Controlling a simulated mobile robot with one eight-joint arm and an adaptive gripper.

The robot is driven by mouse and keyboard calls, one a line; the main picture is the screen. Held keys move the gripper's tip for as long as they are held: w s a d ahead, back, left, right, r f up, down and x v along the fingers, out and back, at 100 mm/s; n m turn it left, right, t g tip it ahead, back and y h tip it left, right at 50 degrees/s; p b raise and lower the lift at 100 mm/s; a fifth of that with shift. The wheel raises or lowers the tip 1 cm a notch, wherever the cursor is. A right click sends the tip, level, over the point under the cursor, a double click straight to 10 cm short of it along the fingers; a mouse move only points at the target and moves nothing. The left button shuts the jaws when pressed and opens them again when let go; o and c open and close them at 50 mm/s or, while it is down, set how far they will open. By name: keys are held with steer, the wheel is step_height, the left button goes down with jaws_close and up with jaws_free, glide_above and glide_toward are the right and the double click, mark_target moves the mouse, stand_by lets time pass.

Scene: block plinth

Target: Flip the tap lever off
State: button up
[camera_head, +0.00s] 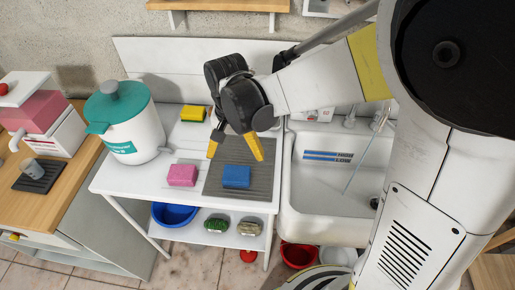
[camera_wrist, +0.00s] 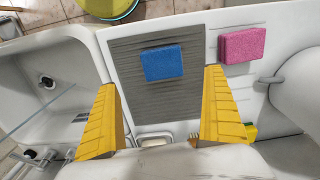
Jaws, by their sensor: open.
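The tap (camera_head: 381,118) stands at the back rim of the white sink (camera_head: 312,205), partly hidden by my arm. A thin bluish line, seemingly running water, slants from it into the basin. In the wrist view the tap (camera_wrist: 35,155) is at the lower left, but its lever position is too small to tell. My gripper (camera_head: 235,152) is open and empty, with yellow fingers pointing down above the grey ribbed mat, left of the sink and apart from the tap. Its fingers also frame the mat in the wrist view (camera_wrist: 160,88).
A blue sponge (camera_head: 236,177) lies on the mat (camera_head: 212,180); a pink sponge (camera_head: 182,175) lies beside it. A yellow sponge (camera_head: 193,113) lies behind. A white pot with teal lid (camera_head: 125,125) stands left. A red bowl (camera_head: 298,256) is below the sink.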

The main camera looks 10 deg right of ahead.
steer(key=s+d+r+n+t, duration=0.3)
steer(key=s+d+r+t, duration=0.4)
steer(key=s+d+r, duration=0.3)
steer(key=d+r, duration=0.1)
steer(key=d, duration=0.2)
steer(key=shift+s+n, duration=0.25)
steer(key=shift+n, duration=0.05)
